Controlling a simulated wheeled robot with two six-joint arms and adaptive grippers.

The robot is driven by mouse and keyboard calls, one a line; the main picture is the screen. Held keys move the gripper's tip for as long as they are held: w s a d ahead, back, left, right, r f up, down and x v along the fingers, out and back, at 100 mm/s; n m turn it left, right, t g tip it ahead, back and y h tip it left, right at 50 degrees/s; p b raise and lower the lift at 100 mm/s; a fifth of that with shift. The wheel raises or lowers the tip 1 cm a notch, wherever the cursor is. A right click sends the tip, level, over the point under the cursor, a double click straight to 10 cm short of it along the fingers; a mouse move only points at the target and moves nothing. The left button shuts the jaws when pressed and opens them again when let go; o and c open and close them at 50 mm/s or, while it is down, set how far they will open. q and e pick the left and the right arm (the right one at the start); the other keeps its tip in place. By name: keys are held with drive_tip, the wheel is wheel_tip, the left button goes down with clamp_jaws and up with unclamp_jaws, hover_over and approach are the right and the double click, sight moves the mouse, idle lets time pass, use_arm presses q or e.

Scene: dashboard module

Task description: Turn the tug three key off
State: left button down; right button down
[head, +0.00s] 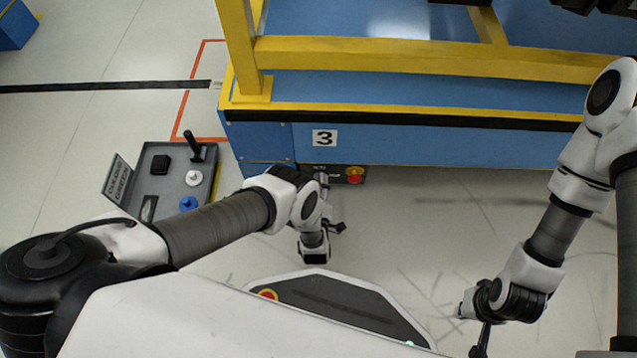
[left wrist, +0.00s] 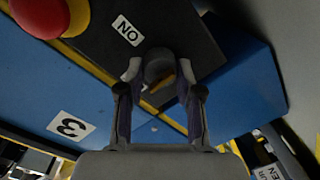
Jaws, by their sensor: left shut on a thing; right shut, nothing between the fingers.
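The blue tug (head: 420,150) with a yellow frame bears a white "3" label (head: 324,138), which also shows upside down in the left wrist view (left wrist: 71,125). A dark panel (left wrist: 105,45) low on the tug carries a red button on a yellow ring (head: 354,175) and a white "ON" label (left wrist: 128,30). The dark round key (left wrist: 159,66) is beside that label, between the fingertips of my left gripper (left wrist: 160,76), which is shut on it. In the head view the key is largely hidden by my arm. My right gripper (head: 481,340) is shut and empty, away from the tug.
Orange and black lines (head: 120,86) mark the floor. The floor between the tug and my right arm is clear.

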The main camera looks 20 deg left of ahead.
use_arm(q)
drive_tip(key=c, duration=0.8)
unclamp_jaws()
drive_tip(key=shift+o, duration=0.2)
